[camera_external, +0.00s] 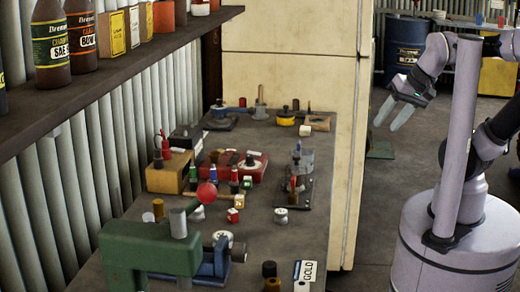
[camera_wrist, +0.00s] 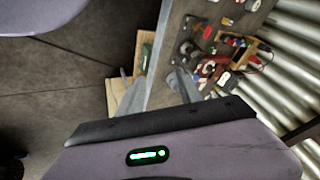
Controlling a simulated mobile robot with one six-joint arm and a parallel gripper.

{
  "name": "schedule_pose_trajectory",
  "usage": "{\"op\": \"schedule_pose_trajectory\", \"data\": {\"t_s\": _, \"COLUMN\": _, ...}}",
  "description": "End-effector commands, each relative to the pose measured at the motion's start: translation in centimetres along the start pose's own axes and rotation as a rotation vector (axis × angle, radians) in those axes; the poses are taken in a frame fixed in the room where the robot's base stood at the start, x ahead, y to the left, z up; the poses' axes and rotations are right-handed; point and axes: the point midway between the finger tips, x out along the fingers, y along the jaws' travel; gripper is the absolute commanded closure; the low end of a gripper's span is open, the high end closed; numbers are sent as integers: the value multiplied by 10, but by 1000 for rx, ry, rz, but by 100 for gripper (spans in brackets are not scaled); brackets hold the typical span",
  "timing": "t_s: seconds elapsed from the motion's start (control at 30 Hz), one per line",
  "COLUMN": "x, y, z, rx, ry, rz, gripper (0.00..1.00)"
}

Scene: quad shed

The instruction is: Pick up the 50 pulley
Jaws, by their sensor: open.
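The bench (camera_external: 262,175) carries several small pale round pieces that look like pulleys. One lies at the bench's right middle (camera_external: 281,215), one near the centre (camera_external: 198,213), and a larger one by the green vise (camera_external: 223,237). I cannot read a 50 on any of them, so I cannot tell which is the 50 pulley. My gripper (camera_external: 389,116) is open and empty, raised in the air to the right of the bench, well apart from it. In the wrist view, my gripper's two fingers (camera_wrist: 149,75) stand apart, with the bench beyond them at the upper right.
A red box (camera_external: 240,165), a wooden block (camera_external: 170,178) and small bottles crowd the middle. A shelf with bottles (camera_external: 52,45) overhangs the left side. A tall cream cabinet (camera_external: 290,70) stands behind.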

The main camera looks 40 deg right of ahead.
Motion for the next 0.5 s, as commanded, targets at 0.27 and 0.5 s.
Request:
{"op": "schedule_pose_trajectory", "data": {"t_s": 0.27, "x": 0, "y": 0, "z": 0, "rx": 0, "ry": 0, "rz": 0, "gripper": 42}}
{"op": "schedule_pose_trajectory", "data": {"t_s": 0.5, "x": 0, "y": 0, "z": 0, "rx": 0, "ry": 0, "rz": 0, "gripper": 30}}
